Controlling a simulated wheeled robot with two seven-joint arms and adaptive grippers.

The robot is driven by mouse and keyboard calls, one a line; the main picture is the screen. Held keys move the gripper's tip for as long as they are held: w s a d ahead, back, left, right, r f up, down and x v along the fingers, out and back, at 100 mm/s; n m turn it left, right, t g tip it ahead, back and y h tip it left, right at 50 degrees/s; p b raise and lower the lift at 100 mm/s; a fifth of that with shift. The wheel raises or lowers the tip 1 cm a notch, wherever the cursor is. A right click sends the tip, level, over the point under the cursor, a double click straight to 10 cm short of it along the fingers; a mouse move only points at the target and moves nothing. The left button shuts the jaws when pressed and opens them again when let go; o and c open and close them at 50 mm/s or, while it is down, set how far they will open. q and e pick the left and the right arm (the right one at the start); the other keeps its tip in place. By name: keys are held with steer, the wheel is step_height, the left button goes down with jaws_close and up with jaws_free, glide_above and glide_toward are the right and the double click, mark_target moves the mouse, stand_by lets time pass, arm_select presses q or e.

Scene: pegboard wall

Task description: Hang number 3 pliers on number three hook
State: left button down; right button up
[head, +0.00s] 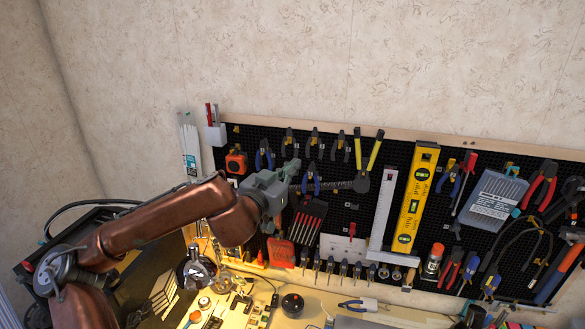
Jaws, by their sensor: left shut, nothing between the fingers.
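My left gripper (291,171) is shut and empty in front of the black pegboard (345,215), its arm coming in from the left. Blue-handled pliers (311,183) show just right of its fingertips; I cannot tell whether they touch. Other blue-handled pliers (264,156) hang up and left of the gripper. Several dark pliers (314,139) hang in the row along the board's top. Another pair of blue-handled pliers (357,305) lies on the worktop. The numbers on pliers and hooks are too small to read. My right gripper is not in view.
A yellow level (417,197) and a metal square (381,222) are mounted right of the gripper. A hammer (340,186) hangs close to it. A row of small tools lines the board's lower edge. The worktop (330,296) holds a black round object (292,304).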

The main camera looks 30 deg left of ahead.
arm_select(q)
steer(key=w+a+p, duration=0.1)
steer(key=w, duration=0.2)
steer(key=w+f+p, duration=0.1)
steer(key=w, duration=0.2)
steer(key=w+a+p, duration=0.1)
steer(key=w+p, duration=0.1)
steer(key=w, duration=0.1)
steer(key=shift+w+a+f, duration=0.15)
steer(key=shift+w+a, duration=0.15)
steer(key=shift+w, duration=0.1)
steer(key=shift+f+b, duration=0.2)
steer(key=shift+b, duration=0.25)
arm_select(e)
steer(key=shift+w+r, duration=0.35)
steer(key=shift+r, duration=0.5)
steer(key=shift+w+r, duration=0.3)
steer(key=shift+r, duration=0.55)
arm_select(q)
steer(key=c, duration=2.7)
jaws_free()
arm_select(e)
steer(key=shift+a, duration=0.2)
